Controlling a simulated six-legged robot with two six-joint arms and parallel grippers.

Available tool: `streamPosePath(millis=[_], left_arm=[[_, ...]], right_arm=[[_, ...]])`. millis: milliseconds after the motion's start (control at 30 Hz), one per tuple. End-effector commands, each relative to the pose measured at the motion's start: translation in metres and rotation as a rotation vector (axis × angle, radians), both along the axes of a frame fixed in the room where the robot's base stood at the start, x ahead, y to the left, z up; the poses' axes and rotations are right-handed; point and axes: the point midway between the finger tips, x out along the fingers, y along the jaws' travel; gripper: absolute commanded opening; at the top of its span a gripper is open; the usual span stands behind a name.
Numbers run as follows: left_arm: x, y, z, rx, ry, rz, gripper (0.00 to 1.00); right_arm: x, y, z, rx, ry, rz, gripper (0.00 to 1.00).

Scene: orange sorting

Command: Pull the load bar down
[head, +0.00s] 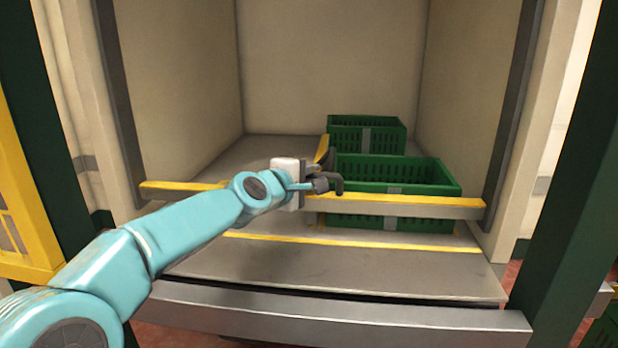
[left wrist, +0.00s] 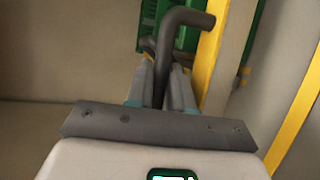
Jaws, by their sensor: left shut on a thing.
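The load bar (head: 420,205) is a grey beam with a yellow top that runs across the opening of the cargo bay, in front of the green crates. A dark bent handle (head: 338,184) shows near its middle. My left gripper (head: 322,182) is at the bar, shut on the handle. In the left wrist view the handle (left wrist: 185,18) rises from between the fingers of the gripper (left wrist: 165,85) and bends to the right. The bar's yellow face (left wrist: 209,50) is just right of the fingers there. My right gripper is not in view.
Two green crates, a front one (head: 440,172) and a back one (head: 385,122), stand inside the bay behind the bar. The bay floor (head: 270,150) left of them is clear. A grey sill (head: 400,322) runs along the front, and dark green posts (head: 570,200) stand at the sides.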

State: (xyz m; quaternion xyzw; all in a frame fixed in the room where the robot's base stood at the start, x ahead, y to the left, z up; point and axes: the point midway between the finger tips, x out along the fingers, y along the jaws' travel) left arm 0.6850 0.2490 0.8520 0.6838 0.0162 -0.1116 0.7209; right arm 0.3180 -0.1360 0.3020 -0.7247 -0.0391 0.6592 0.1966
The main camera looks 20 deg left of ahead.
Motion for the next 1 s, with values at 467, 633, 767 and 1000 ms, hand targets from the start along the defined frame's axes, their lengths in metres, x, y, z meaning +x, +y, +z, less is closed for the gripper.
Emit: streamPosePath(millis=[467, 633, 767, 1000], left_arm=[[0.0, -0.001, -0.008, -0.001, 0.016, -0.005, 0.42], [0.0, -0.001, -0.006, 0.0, 0.013, -0.004, 0.42], [-0.011, 0.001, -0.003, 0.0, 0.01, -0.002, 0.42], [-0.067, 0.01, 0.009, 0.0, 0.008, -0.002, 0.42]], right_arm=[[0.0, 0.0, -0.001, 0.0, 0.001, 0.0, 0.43], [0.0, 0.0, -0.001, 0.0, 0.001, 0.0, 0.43], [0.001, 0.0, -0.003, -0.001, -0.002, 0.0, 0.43], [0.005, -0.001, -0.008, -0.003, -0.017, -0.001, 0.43]])
